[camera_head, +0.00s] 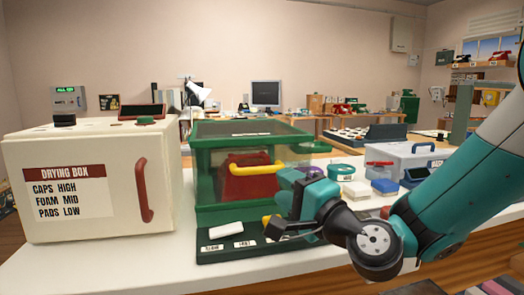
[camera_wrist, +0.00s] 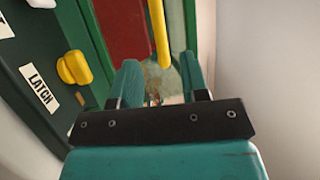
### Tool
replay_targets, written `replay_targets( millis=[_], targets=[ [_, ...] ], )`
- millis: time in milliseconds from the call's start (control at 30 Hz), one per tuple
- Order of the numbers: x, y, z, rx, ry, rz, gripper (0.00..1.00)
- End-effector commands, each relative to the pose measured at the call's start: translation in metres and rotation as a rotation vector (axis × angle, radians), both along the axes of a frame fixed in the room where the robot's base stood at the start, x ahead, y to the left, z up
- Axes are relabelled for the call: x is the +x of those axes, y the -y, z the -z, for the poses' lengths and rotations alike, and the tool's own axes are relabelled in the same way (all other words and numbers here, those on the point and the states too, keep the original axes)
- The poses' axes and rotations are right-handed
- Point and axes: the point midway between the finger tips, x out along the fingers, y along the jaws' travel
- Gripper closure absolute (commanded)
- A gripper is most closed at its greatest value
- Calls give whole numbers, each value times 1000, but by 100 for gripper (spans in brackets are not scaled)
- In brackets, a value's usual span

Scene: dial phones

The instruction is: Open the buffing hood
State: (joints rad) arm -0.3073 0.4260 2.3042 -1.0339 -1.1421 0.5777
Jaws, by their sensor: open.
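The buffing hood (camera_head: 250,128) is a green-framed box with clear panels on the white bench. It appears shut. A yellow bar handle (camera_head: 257,168) crosses its front, and a dark red object (camera_head: 248,182) shows inside. In the wrist view, the yellow handle (camera_wrist: 159,32) lies ahead of my gripper (camera_wrist: 158,82), roughly in line with the gap between its fingers. My gripper is open and empty, at the right front of the hood in the head view.
A cream drying box (camera_head: 90,185) with a red handle stands close on the left. On the right are a green-rimmed round container (camera_head: 341,170), white and blue blocks (camera_head: 385,187), and a clear bin (camera_head: 400,158) with a blue handle. Bare white bench lies in front of the drying box.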

Motion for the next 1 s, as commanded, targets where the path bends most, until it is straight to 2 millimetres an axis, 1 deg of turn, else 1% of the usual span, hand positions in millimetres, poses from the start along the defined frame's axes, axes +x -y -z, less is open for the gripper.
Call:
replay_targets(
  millis=[33, 200, 400, 600, 867, 900, 967, 1000],
  targets=[
    [8, -7, -9, -3, -1, -3, 59],
    [32, -27, -14, -2, 0, -3, 59],
    [53, -43, -16, -2, 0, -2, 59],
    [61, -49, -14, -1, 1, -1, 59],
    [62, -50, -13, -1, 1, 0, 59],
    [62, -50, -13, -1, 1, 0, 68],
    [62, -49, -13, -1, 1, 0, 82],
    [62, -49, -13, -1, 1, 0, 91]
  ],
)
